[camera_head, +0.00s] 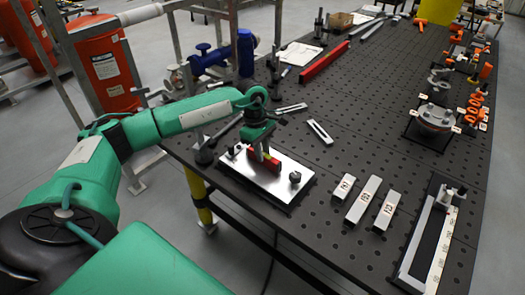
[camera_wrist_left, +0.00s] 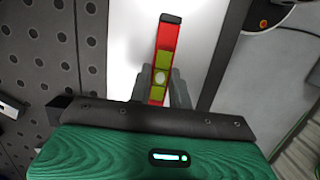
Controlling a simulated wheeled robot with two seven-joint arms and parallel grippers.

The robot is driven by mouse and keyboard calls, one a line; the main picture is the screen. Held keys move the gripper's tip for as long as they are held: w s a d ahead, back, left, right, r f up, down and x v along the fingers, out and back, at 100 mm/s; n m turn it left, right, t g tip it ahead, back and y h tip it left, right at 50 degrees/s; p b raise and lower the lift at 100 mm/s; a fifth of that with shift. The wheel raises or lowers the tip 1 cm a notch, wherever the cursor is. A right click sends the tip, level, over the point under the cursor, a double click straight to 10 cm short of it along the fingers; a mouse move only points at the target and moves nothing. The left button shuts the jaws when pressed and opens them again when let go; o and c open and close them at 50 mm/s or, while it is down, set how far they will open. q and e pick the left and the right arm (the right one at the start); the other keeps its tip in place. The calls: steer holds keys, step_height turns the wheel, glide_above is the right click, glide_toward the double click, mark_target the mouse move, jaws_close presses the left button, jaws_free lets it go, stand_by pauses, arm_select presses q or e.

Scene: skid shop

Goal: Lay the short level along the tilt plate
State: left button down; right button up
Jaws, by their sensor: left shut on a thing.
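The short level (camera_head: 266,163) is a small red bar over the middle of the tilt plate (camera_head: 285,178), a pale rectangular plate with dark knobs at the table's near left corner. My left gripper (camera_head: 261,151) is shut on the level from above. In the left wrist view the level (camera_wrist_left: 166,36) has yellow-green windows and a dark end cap, and the white plate (camera_wrist_left: 198,50) shows behind it. The fingers (camera_wrist_left: 161,88) stand on both sides of the level. I cannot tell whether the level touches the plate. My right gripper is not in view.
On the dark perforated table (camera_head: 330,110), several numbered blocks (camera_head: 363,200) stand right of the plate. Two slotted bars (camera_head: 320,132) lie behind it. A framed fixture (camera_head: 430,240) is at the near right. A red bar (camera_head: 324,62) lies further back.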

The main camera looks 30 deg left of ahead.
arm_select(q)
steer(key=shift+f, duration=0.15)
steer(key=c, duration=1)
jaws_free()
steer(key=shift+o, duration=0.2)
steer(key=shift+a+r+p, duration=0.15)
steer(key=shift+r+p, duration=0.15)
steer(key=shift+r, duration=0.45)
steer(key=shift+a+r+p, duration=0.15)
steer(key=shift+r+p, duration=0.1)
steer(key=shift+r, duration=0.45)
steer(key=shift+r+p, duration=0.7)
steer(key=shift+r, duration=1.35)
